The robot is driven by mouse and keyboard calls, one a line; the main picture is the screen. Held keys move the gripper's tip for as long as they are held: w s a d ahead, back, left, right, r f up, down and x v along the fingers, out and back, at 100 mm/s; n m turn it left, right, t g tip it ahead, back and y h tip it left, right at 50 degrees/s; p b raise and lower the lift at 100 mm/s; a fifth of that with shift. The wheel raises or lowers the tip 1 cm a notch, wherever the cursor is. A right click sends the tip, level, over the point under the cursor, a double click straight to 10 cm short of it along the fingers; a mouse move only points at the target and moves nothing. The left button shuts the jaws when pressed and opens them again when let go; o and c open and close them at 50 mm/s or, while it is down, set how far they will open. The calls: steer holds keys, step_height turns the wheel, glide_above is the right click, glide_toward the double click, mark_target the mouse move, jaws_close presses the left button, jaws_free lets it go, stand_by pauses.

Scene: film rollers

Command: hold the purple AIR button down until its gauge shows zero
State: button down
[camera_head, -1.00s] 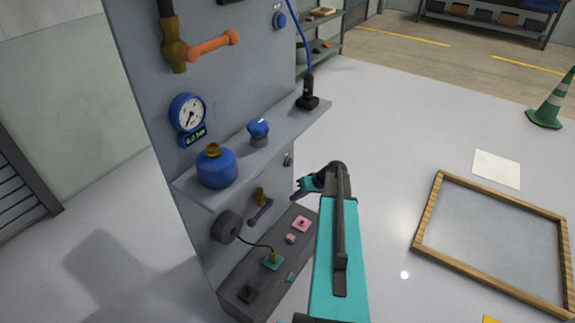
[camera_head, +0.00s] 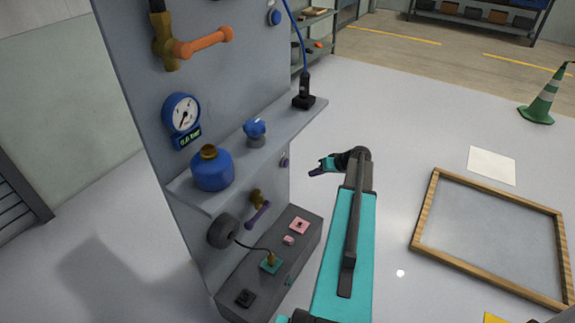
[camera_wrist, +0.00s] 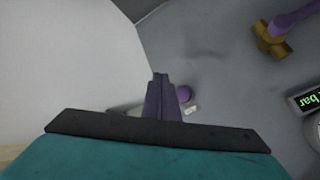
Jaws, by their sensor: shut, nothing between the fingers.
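The purple button (camera_head: 284,161) is on the grey panel under the shelf's right part. In the wrist view it (camera_wrist: 184,93) shows just right of my fingers, partly hidden by them. My gripper (camera_head: 315,172) is shut and empty, to the right of the button, with a gap between them in the head view. Its purple fingers also show in the wrist view (camera_wrist: 160,78). The blue-rimmed round gauge (camera_head: 182,113) is on the panel, above the shelf. Its green display (camera_head: 187,138) seems to read 0.0 bar, though the digits are small.
A shelf (camera_head: 292,116) holds a blue bottle (camera_head: 212,170), a blue knob (camera_head: 255,130) and a black fitting (camera_head: 304,97). Below are a purple lever (camera_head: 258,216) and a grey box (camera_head: 238,281) with coloured parts. Floor right of the panel is open, with a wooden frame (camera_head: 428,205).

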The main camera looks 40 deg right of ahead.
mark_target(286, 163)
steer(key=w+a, duration=0.2)
steer(key=w, duration=0.6)
steer(key=shift+a+p, duration=0.2)
steer(key=shift+p, duration=0.25)
steer(key=shift+w+a+b, duration=0.15)
steer(key=shift+w, duration=0.4)
steer(key=shift+w+a+b, duration=0.15)
steer(key=shift+w, duration=0.35)
stand_by(5.7)
